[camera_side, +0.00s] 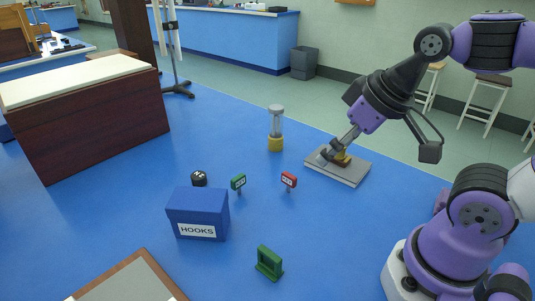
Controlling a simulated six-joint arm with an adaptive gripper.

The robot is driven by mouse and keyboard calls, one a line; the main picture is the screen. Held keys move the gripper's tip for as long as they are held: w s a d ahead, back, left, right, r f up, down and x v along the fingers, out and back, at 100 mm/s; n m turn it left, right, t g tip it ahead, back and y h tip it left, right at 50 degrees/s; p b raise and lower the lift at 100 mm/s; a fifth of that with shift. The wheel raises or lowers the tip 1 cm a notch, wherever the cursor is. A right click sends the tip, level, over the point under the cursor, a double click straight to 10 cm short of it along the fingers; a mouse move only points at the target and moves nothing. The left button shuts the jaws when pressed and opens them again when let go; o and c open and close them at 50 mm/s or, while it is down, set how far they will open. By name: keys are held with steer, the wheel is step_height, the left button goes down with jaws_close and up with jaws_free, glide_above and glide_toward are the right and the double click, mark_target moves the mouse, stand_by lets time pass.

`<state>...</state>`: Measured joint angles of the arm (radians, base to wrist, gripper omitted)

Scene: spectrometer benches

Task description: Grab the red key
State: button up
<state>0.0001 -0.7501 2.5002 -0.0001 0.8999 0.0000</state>
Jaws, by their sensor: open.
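A small red tag-like piece (289,180) with a pale label and a short grey stem stands on the blue surface near the middle; it looks like the red key. The lettering is too small to read. My gripper (334,156) is open, to the right of and farther back than the red piece, apart from it. It is low over a grey plate (348,175), beside a small yellow part (342,159) on it. The fingers partly hide the yellow part, and I cannot tell whether they touch it.
A similar green tag (238,182) stands left of the red one. Nearby are a blue HOOKS box (198,214), black ball (199,178), green frame (269,263) and yellow-based clear cylinder (276,130). A framed board (128,280) lies at front. Blue surface around the red piece is clear.

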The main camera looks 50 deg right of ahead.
steer(key=c, duration=0.4)
steer(key=shift+c, duration=0.2)
steer(key=g, duration=0.1)
glide_toward(290, 175)
steer(key=shift+m, duration=0.3)
steer(key=x, duration=0.5)
steer(key=shift+s+d+f, duration=0.1)
steer(key=shift+s+d, duration=0.05)
steer(key=shift+d, duration=0.15)
steer(key=shift+a+x, duration=0.15)
steer(key=shift+x, duration=1.25)
steer(key=shift+a+x, duration=0.15)
steer(key=shift+x, duration=1.25)
